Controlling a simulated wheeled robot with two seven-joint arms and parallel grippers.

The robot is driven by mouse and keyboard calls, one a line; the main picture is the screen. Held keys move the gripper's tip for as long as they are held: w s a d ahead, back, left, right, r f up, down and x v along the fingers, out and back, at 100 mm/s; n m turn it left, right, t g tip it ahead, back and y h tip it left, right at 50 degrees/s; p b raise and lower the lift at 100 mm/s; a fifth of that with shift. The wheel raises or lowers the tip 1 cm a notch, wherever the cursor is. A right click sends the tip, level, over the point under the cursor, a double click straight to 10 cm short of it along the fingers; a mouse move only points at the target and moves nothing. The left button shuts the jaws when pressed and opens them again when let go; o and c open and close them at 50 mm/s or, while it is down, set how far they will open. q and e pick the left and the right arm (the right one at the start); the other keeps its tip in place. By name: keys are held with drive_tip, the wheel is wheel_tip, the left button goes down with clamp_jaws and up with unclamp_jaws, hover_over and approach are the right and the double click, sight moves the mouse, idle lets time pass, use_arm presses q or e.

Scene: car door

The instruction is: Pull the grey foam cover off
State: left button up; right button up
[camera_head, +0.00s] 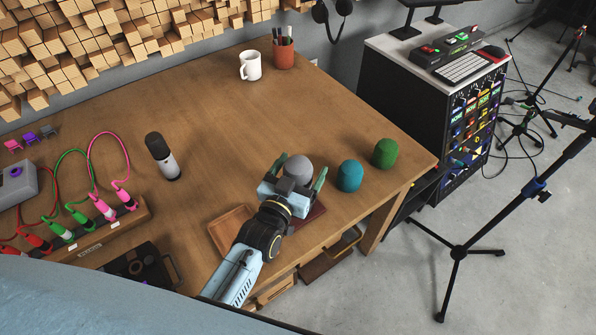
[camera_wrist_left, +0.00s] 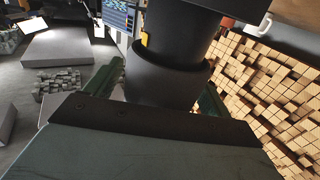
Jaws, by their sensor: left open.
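The grey foam cover (camera_head: 298,167) is a rounded dome near the right front part of the wooden table. My left gripper (camera_head: 299,173) is open, with its green fingers on either side of the cover. The gripper body hides the cover's lower part, and I cannot tell whether the fingers touch it. In the left wrist view, the open green fingers (camera_wrist_left: 155,90) show beside a large black cylinder, which I cannot identify for sure. My right gripper is not in view.
A blue foam cover (camera_head: 350,176) and a green one (camera_head: 385,153) stand to the right. A shallow wooden tray (camera_head: 217,240) lies left of my arm. The table's back middle is clear, before a white mug (camera_head: 250,66).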

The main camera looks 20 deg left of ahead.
use_arm(q)
drive_tip(key=c, duration=1)
wheel_tip(320, 180, up, 9)
drive_tip(key=shift+r+p, duration=0.1)
drive_tip(key=shift+p, duration=0.95)
drive_tip(key=shift+c, duration=0.2)
drive_tip(key=shift+r, duration=0.65)
wheel_tip(320, 180, up, 10)
drive_tip(key=p, duration=1)
drive_tip(key=shift+f+p, duration=0.2)
drive_tip(key=shift+p, duration=0.2)
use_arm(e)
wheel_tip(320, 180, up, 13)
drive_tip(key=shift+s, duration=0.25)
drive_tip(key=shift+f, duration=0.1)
